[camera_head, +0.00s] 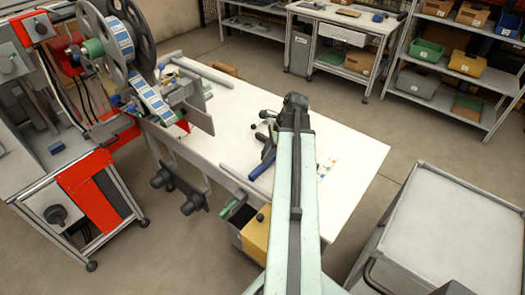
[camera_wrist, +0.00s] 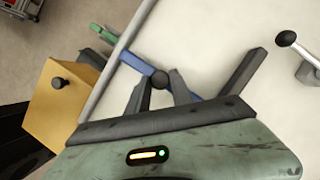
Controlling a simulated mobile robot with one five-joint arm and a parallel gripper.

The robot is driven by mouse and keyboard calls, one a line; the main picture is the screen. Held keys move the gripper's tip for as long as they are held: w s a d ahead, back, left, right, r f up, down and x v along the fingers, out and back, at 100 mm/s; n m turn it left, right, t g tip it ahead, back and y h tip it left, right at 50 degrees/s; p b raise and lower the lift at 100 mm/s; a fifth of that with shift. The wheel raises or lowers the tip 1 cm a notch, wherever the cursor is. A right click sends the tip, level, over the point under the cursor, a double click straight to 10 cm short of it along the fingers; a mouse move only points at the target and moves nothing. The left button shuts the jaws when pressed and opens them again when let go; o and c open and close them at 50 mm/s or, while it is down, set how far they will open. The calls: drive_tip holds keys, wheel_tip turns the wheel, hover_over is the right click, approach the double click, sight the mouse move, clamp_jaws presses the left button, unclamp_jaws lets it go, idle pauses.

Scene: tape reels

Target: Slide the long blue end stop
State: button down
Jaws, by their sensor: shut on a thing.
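The long blue end stop shows in the wrist view as a blue bar (camera_wrist: 134,61) on the white table, with a round black knob (camera_wrist: 160,79) on it. My gripper (camera_wrist: 160,80) is shut on the knob, one dark finger on each side. The fingers hide part of the bar. In the head view the blue bar (camera_head: 262,166) lies near the table's front edge, left of my arm; the knob is hard to make out there.
A grey rail (camera_wrist: 118,60) runs along the table edge. A yellow box (camera_wrist: 62,92) with a black knob stands below that edge. A metal lever with a dark ball (camera_wrist: 286,38) is at right. The white table (camera_head: 345,145) is mostly clear right of my arm.

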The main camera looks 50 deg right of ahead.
drive_tip(key=shift+w+d, duration=0.1)
drive_tip(key=c, duration=1.1)
unclamp_jaws()
drive_tip(key=shift+c, duration=0.2)
drive_tip(key=p+v, duration=0.7)
drive_tip(key=shift+r, duration=0.45)
